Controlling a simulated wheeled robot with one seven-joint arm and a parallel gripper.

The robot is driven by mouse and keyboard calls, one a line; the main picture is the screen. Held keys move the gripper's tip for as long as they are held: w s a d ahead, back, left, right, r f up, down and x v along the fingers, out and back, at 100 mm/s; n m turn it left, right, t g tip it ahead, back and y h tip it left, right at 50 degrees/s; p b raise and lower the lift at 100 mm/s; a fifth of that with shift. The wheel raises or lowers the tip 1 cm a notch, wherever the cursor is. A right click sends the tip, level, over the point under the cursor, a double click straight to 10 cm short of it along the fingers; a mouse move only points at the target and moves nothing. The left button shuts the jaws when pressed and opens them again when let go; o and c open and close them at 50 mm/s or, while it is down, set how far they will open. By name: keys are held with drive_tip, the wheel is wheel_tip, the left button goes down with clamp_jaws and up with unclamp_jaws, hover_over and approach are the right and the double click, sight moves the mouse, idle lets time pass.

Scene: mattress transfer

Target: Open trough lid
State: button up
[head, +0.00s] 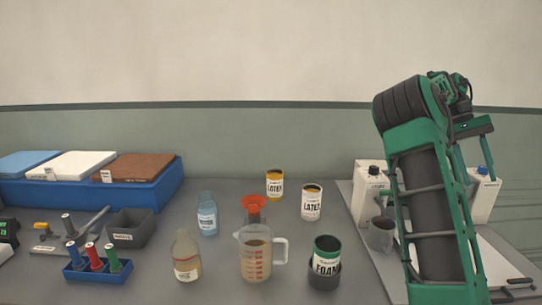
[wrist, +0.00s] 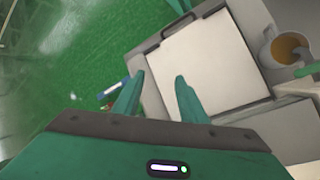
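A flat white square panel (wrist: 203,62) lies in a grey frame (wrist: 238,22) in the wrist view; it looks like the trough lid, seated flat. My gripper (wrist: 159,78) shows two green fingers spread apart with nothing between them. The fingers overlap the panel's left edge and lower-left corner in the picture; contact cannot be told.
A mug of brown liquid (wrist: 288,49) stands beside the frame. Green floor (wrist: 85,45) lies to the left. On the table are white jugs (head: 367,190), a measuring jug (head: 255,260), a foam can (head: 325,263), latex cans (head: 312,203), bottles (head: 187,257) and a blue bin (head: 140,194).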

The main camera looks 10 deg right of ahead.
drive_tip(key=s+a+f+n+t, duration=0.1)
drive_tip(key=s+a+f+t, duration=0.1)
drive_tip(key=s+a+f, duration=0.2)
drive_tip(key=s+a+f+n+t, duration=0.1)
drive_tip(key=s+a+f, duration=0.4)
drive_tip(key=s+a, duration=0.6)
drive_tip(key=s+a+f+n+t, duration=0.1)
drive_tip(key=s+a+f+t, duration=0.2)
drive_tip(key=a, duration=1)
drive_tip(key=s+f, duration=0.2)
drive_tip(key=s, duration=0.2)
drive_tip(key=shift+s+a+f+n+t+y, duration=0.15)
drive_tip(key=shift+s+a+n+t+y, duration=0.15)
drive_tip(key=shift+s+n+y, duration=0.1)
